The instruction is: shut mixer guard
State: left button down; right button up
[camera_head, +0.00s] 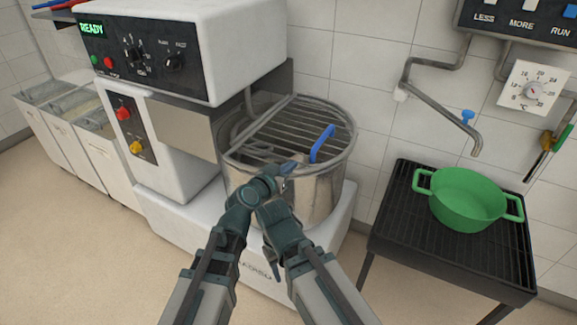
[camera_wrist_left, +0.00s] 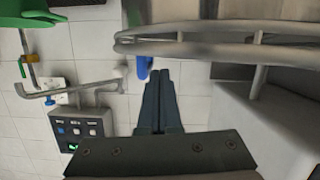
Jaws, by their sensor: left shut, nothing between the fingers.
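The mixer guard (camera_head: 290,128), a round grid of metal bars, lies roughly level over the top of the steel bowl (camera_head: 318,200). I cannot tell whether it is fully seated. Its blue handle (camera_head: 322,143) stands up at the right side. My left gripper (camera_head: 290,168) is shut and empty at the front of the bowl's rim, short of the handle. In the left wrist view, the shut fingers (camera_wrist_left: 160,85) point toward the curved metal rails (camera_wrist_left: 200,45), with the blue handle (camera_wrist_left: 143,68) just beyond. My right gripper (camera_head: 273,265) hangs low before the mixer base; its fingers are unclear.
The white mixer body (camera_head: 190,45) with its control panel stands left of the bowl. A black rack table (camera_head: 430,250) with a green pot (camera_head: 468,198) stands at the right. A tap (camera_head: 445,110) juts from the wall above. Flour bins (camera_head: 80,125) stand at far left.

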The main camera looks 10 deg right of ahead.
jog(key=shift+d+f+b, duration=0.1)
jog(key=shift+f+b, duration=0.45)
jog(key=shift+f, duration=0.3)
jog(key=shift+s, duration=0.1)
